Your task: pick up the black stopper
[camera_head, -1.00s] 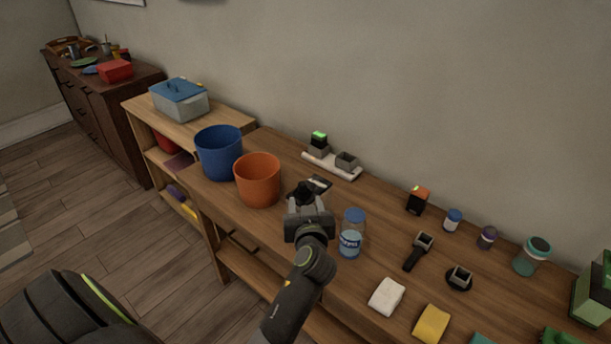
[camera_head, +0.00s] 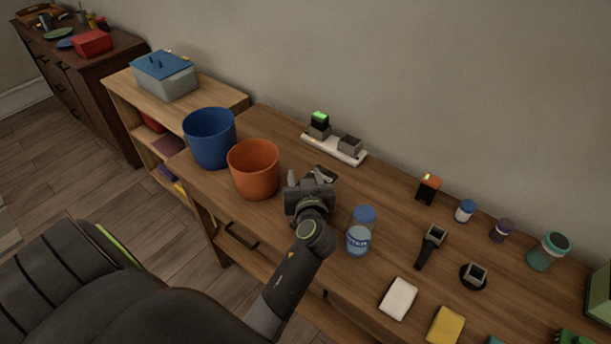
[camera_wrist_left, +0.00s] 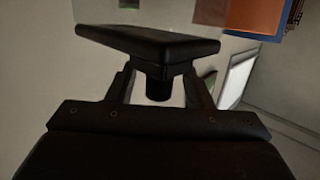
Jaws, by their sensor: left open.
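The black stopper (camera_wrist_left: 148,45) shows in the left wrist view as a wide, flat black top with a short round stem below it. My left gripper (camera_wrist_left: 160,92) is open, with one finger on each side of the stem. I cannot tell whether the fingers touch it. My right gripper is not in view.
The orange bucket (camera_head: 254,169) and blue bucket (camera_head: 210,138) stand left of my gripper. A clear bottle with a blue lid (camera_head: 363,216) stands close on its right.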

